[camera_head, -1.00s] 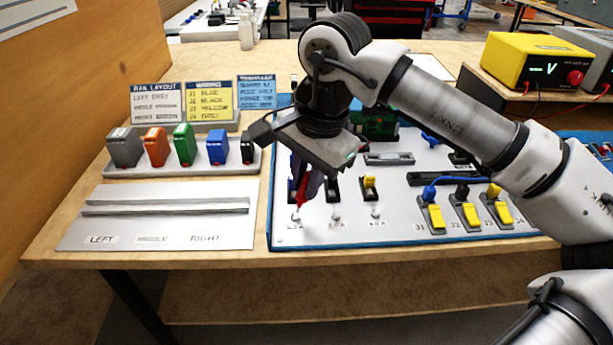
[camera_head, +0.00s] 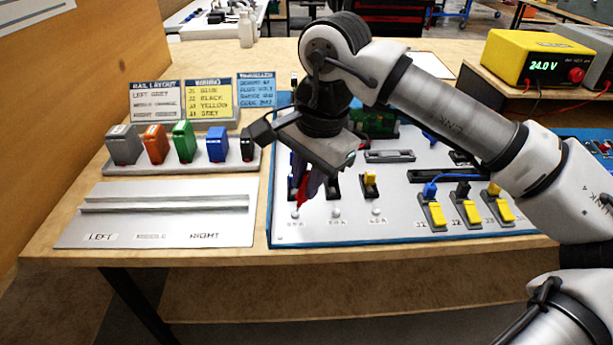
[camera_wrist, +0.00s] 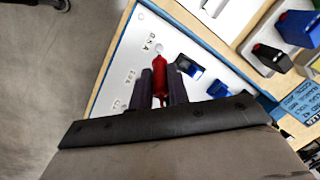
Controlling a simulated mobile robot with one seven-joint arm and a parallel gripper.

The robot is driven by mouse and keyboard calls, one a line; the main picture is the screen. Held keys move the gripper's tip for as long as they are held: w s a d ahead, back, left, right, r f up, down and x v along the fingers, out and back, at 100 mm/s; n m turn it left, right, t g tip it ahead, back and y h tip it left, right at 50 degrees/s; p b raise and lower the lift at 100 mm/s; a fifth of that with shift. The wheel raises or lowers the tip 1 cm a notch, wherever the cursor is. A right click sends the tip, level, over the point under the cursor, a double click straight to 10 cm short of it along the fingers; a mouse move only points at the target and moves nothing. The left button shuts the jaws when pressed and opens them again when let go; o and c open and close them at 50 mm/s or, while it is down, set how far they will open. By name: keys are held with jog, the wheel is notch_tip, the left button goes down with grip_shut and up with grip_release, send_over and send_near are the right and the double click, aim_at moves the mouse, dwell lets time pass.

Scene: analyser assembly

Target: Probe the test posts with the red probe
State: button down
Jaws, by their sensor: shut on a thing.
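My gripper (camera_head: 308,186) is shut on the red probe (camera_head: 302,194), which points down over the front left of the light panel (camera_head: 410,225). In the wrist view the probe (camera_wrist: 159,70) stands between the two dark fingers (camera_wrist: 161,87). Its tip is at the left test post (camera_head: 295,215); touching looks likely, but the contact is too small to see clearly. The middle post (camera_head: 336,213) and right post (camera_head: 376,212) stand free to its right.
Yellow-levered connectors (camera_head: 470,213) with wires sit right of the posts. Black blocks, one with a yellow top (camera_head: 370,182), stand behind the posts. A bare rail plate (camera_head: 150,230) and a row of coloured modules (camera_head: 182,143) lie left of the panel.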

jog(key=shift+r+p, duration=1.9)
jog(key=shift+r, duration=1)
jog(key=shift+r, duration=0.1)
